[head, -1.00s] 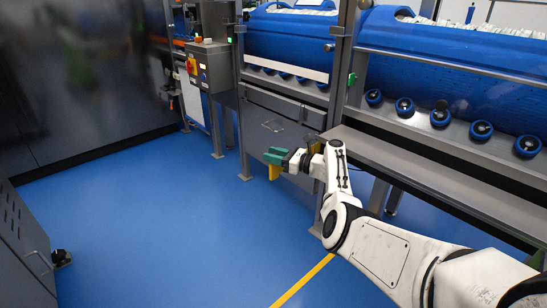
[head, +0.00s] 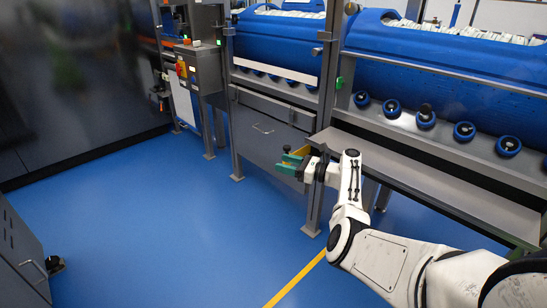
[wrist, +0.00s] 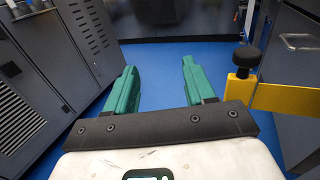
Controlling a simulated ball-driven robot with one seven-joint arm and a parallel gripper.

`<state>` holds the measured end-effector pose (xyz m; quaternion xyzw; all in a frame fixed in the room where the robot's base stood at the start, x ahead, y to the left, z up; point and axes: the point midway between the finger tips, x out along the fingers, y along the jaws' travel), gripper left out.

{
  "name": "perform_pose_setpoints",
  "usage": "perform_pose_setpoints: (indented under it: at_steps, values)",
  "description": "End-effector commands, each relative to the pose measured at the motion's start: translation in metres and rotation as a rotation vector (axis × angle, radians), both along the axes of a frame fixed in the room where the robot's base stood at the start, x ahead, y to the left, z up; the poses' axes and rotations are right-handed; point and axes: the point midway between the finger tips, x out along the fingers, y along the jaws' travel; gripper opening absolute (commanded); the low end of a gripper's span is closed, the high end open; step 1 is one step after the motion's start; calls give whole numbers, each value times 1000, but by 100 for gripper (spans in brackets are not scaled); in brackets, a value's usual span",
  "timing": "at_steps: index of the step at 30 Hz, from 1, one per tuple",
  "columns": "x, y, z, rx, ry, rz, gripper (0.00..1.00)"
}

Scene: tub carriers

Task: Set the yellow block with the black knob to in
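The yellow block (wrist: 290,98) is at the right of the wrist view, with its black knob (wrist: 246,60) standing up at its left end. The block lies to the right of the right finger, outside the gap. The block's right end is cut off by the frame.
A grey cabinet with a handle (head: 264,128) and a metal ledge (head: 430,180) stand close by my arm. Blue tubs (head: 440,60) sit above. A grey cabinet (wrist: 55,50) is at the left of the wrist view. The blue floor (head: 150,220) is open.

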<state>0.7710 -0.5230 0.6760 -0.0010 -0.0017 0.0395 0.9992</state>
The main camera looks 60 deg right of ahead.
Motion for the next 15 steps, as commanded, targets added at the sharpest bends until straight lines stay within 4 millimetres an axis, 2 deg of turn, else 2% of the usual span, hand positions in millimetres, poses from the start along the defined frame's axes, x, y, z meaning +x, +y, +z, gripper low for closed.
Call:
perform_pose_setpoints:
  at_steps: [1,6,15]
  values:
    - [-8,-1,2,0,0,-3,54]
    - [-21,-2,1,-1,-2,-1,54]
    - [-23,-2,1,-2,-1,-1,54]
